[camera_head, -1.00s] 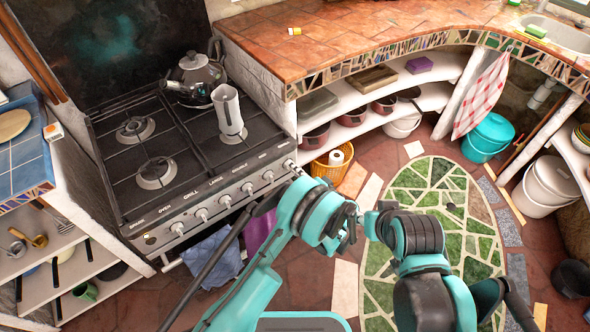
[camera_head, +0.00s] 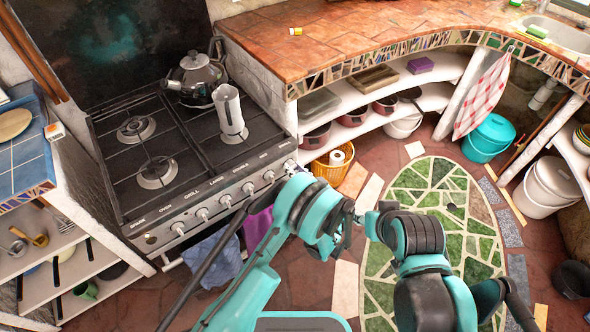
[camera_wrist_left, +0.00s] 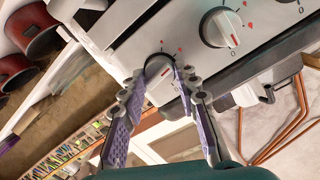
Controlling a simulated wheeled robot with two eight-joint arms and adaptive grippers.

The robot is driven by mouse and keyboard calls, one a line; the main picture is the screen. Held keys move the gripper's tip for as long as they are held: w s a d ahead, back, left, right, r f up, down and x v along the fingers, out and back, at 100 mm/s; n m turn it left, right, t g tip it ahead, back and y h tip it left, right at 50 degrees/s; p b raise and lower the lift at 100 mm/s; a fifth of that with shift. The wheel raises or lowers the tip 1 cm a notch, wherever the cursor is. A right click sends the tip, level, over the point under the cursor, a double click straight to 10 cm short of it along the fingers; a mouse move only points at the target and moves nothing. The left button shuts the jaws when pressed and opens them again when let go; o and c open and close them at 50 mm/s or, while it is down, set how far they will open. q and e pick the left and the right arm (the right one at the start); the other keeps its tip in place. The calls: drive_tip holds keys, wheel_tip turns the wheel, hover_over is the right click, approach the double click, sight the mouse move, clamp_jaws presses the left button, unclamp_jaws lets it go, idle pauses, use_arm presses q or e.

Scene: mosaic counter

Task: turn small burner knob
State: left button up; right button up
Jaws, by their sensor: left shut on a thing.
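The small burner knob (camera_wrist_left: 159,88) is a pale knob on a dark round base, at the right end of the stove's front panel (camera_head: 152,226). My left gripper (camera_wrist_left: 166,73) is shut on it, with one purple-padded finger at each side of the knob in the left wrist view. In the head view, the left gripper (camera_head: 291,169) is small at the right end of the knob row, and my arm partly hides it. A neighbouring knob (camera_wrist_left: 221,27) with a red mark sits up and right in the wrist view. My right gripper cannot be made out.
The black stove top carries a kettle (camera_head: 195,76) and a white moka-style pot (camera_head: 229,108). Cloths (camera_head: 212,256) hang below the knob row. A tiled counter (camera_head: 335,32) with shelves of pots adjoins on the right. The mosaic floor (camera_head: 410,185) is open beyond my arms.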

idle(0.3)
use_arm(q)
drive_tip(key=o, duration=1.2)
drive_tip(key=shift+a, duration=0.1)
drive_tip(key=shift+c, duration=0.2)
drive_tip(key=f+v, duration=0.1)
drive_tip(key=v, duration=0.6)
drive_tip(key=shift+s+r, duration=0.2)
drive_tip(key=shift+r, duration=0.35)
clamp_jaws()
